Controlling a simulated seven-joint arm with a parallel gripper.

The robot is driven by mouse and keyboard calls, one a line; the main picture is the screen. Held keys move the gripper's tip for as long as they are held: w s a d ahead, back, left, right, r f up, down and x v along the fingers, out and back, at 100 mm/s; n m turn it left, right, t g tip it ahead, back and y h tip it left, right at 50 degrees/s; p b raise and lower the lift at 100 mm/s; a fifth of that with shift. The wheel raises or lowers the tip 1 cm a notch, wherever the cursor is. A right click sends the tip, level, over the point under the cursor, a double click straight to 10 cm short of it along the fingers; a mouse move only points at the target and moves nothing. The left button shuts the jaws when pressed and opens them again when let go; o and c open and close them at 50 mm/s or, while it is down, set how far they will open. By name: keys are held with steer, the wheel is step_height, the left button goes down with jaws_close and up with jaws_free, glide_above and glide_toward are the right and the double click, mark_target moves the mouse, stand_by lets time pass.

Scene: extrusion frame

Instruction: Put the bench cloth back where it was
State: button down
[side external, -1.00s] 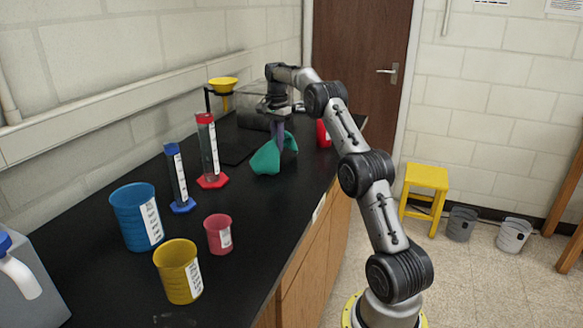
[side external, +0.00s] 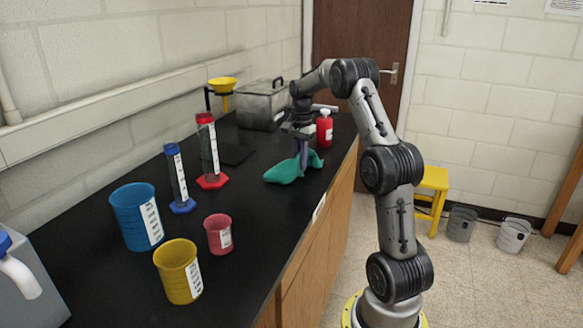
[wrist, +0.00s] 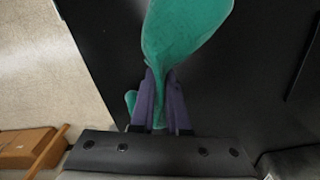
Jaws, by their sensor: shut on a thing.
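The bench cloth (side external: 287,171) is a green, crumpled piece on the black bench top near its front edge. In the side external view it lies partly spread to the left, with a smaller part to the right of the fingers. My gripper (side external: 303,163) points down with its purple fingers pinching the cloth. In the wrist view the cloth (wrist: 183,28) fans out beyond the fingertips, and a small fold shows left of them. My gripper (wrist: 160,90) is shut on a gathered fold. Whether the whole cloth rests on the bench is hard to tell.
A red bottle (side external: 325,130) stands just behind the gripper, and a metal bath (side external: 262,104) stands further back. Red (side external: 209,150) and blue (side external: 178,177) cylinders stand left. Blue (side external: 137,217), yellow (side external: 178,271) and pink (side external: 219,235) beakers stand nearer. Bench between them and cloth is clear.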

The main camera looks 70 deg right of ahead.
steer(key=c, duration=0.6)
jaws_free()
steer(key=shift+s+a+r+p, duration=0.1)
steer(key=shift+s+r+p, duration=0.15)
steer(key=shift+r, duration=0.35)
steer(key=shift+s+a+r+p, duration=0.15)
steer(key=shift+r+p, duration=0.1)
steer(key=shift+r, duration=0.35)
steer(key=s+r, duration=0.3)
steer(key=r, duration=0.4)
steer(key=shift+a+r, duration=0.3)
steer(key=shift+a, duration=0.15)
steer(key=shift+d, duration=0.1)
steer(key=c, duration=0.4)
steer(key=w+d, duration=0.1)
steer(key=w+d+f+b, duration=0.1)
steer(key=w, duration=0.1)
steer(key=shift+w+f, duration=0.2)
jaws_close()
step_height(320, 180, down, 3)
steer(key=shift+s+r, duration=0.1)
steer(key=shift+r, duration=0.1)
